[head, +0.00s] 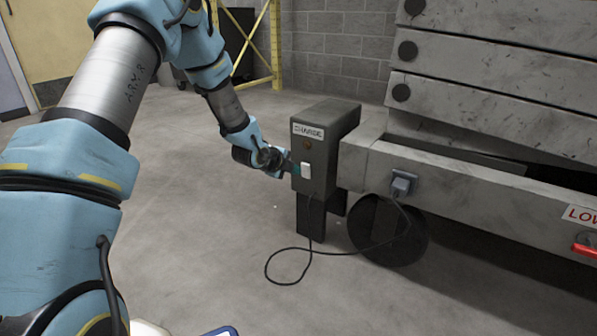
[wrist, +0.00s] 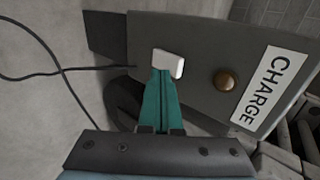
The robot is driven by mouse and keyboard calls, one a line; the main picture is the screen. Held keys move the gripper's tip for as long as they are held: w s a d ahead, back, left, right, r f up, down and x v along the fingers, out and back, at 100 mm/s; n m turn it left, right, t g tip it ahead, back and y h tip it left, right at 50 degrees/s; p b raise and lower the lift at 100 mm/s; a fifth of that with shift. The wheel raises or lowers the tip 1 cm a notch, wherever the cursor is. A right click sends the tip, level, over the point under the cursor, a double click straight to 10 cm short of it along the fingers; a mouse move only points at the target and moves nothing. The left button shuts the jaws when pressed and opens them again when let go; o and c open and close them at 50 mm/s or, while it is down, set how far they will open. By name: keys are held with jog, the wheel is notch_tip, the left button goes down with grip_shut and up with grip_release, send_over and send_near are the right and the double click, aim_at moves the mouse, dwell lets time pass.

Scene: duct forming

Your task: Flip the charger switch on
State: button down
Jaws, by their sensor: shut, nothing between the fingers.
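The charger is a grey box on legs (head: 325,150) with a CHARGE label on its front; it also fills much of the wrist view (wrist: 205,45). Its white switch (head: 306,170) sits low on the front face, below a brown round lamp (head: 307,144). In the wrist view the white switch (wrist: 168,63) is right at the tips of my gripper (wrist: 160,78), whose teal fingers are together and empty. My gripper (head: 290,166) reaches the box from the left in the head view. The fingertips overlap the switch's edge; I cannot tell whether they touch it.
A black cable runs from the box over the floor to a plug (head: 402,184) on the grey lift frame (head: 470,205) at the right. A dark wheel (head: 380,235) stands under the frame. A red handle (head: 585,245) is at far right. The floor left of the box is clear.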

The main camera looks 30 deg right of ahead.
aim_at(304, 164)
jog(key=shift+w+d+r, duration=0.15)
jog(key=shift+w+d, duration=0.15)
jog(key=shift+d, duration=0.2)
jog(key=shift+w+d+r, duration=0.1)
jog(key=shift+w+d, duration=0.15)
jog(key=shift+d, duration=0.2)
jog(key=shift+r, duration=0.1)
jog(key=shift+w+d+r+y+p, duration=0.15)
jog(key=shift+d+r+y+p, duration=0.25)
jog(key=shift+p, duration=0.7)
jog(key=shift+d+r+g+p, duration=0.15)
jog(key=shift+g+p, duration=0.15)
jog(key=shift+p, duration=0.35)
jog(key=shift+f+b, duration=0.5)
jog(key=shift+b, duration=0.05)
jog(key=shift+r, duration=0.2)
